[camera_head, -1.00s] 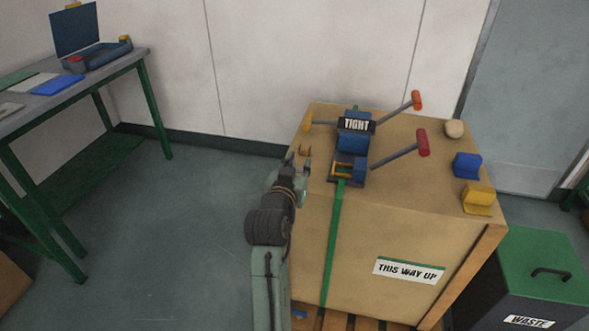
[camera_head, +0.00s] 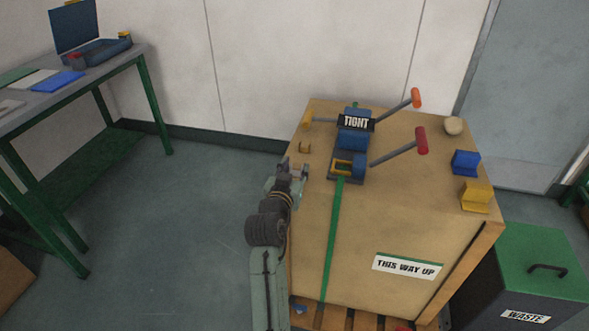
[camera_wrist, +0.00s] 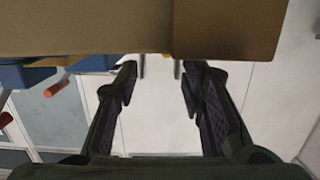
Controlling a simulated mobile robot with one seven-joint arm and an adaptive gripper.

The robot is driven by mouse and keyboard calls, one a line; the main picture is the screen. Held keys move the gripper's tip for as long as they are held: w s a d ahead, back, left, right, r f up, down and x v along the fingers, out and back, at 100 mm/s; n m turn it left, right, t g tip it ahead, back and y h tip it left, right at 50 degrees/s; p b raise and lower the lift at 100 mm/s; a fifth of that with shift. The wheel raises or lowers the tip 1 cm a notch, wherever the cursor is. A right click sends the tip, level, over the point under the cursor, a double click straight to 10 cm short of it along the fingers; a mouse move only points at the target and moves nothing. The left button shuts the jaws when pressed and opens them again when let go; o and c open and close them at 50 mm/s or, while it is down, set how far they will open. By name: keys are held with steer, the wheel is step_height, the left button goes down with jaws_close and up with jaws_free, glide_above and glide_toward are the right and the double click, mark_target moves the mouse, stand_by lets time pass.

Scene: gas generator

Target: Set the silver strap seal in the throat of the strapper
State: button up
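The blue strapper (camera_head: 352,143) stands on top of the large tan crate (camera_head: 420,215). A yellow-framed opening (camera_head: 343,167) shows at its near end, above the green strap (camera_head: 335,225). My gripper (camera_head: 294,166) is at the crate's left edge, left of the strapper, beside a small brass-coloured clip (camera_head: 305,147) on the crate top. In the wrist view my gripper (camera_wrist: 158,72) has its fingers apart, with no clear object between them. Part of the strapper shows at the left there (camera_wrist: 25,75). I cannot make out a silver seal in either view.
The strapper's red-ended lever (camera_head: 421,141) and orange-ended lever (camera_head: 415,98) stick out to the right. A blue block (camera_head: 466,162), a yellow block (camera_head: 475,195) and a beige lump (camera_head: 454,126) sit at the crate's right. A waste bin (camera_head: 540,265) stands beside it.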

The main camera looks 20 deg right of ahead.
steer(key=shift+o, duration=0.8)
steer(key=b+v, duration=0.3)
steer(key=v, duration=0.7)
steer(key=shift+s+f, duration=0.3)
steer(key=shift+s, duration=0.15)
steer(key=shift+a, duration=0.15)
